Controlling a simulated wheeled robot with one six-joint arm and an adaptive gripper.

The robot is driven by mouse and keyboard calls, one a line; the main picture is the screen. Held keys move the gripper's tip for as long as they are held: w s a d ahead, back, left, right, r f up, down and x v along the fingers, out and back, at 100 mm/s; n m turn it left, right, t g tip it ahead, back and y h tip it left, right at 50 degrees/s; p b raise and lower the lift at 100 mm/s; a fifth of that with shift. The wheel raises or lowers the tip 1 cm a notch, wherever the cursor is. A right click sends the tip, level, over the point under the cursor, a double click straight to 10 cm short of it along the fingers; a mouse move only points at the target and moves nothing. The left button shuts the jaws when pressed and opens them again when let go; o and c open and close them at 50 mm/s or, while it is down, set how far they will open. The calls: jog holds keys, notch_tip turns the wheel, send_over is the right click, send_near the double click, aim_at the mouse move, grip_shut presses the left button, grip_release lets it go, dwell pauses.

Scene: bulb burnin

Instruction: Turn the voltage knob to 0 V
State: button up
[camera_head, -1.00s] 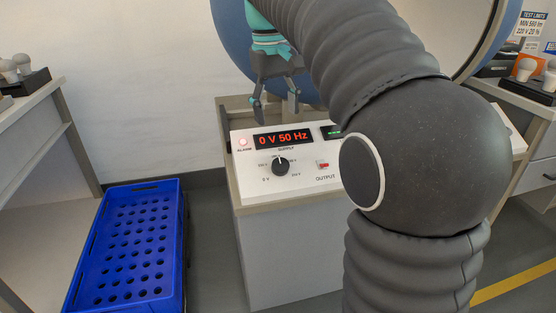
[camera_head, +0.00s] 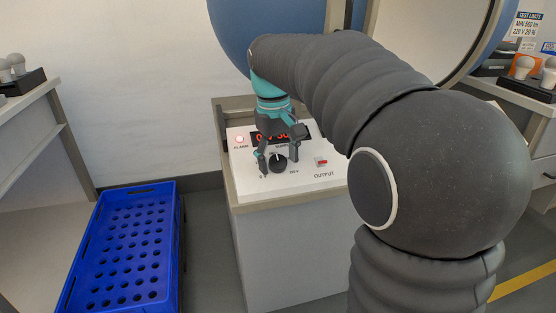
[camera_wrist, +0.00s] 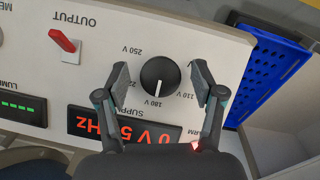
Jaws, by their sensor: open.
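The black voltage knob (camera_head: 278,164) is on the sloped white supply panel (camera_head: 245,190). In the wrist view the knob (camera_wrist: 160,76) has its white pointer at the 180 V mark. My gripper (camera_head: 280,161) is open at the knob. In the wrist view its fingers (camera_wrist: 162,82) stand on either side of the knob, with a visible gap on each side. The red display (camera_wrist: 125,126) is partly hidden by my gripper; "0 V 5" and "Hz" show. The 0 V mark is hidden in the wrist view.
The red output switch (camera_wrist: 62,41) is beside the knob, and a lit alarm lamp (camera_head: 239,140) is at the panel's left. A blue perforated crate (camera_head: 125,250) stands on the floor to the left. A big blue round housing (camera_head: 235,40) rises behind the panel.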

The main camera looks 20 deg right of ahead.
jog(key=c, duration=1.1)
jog(key=shift+c, duration=0.2)
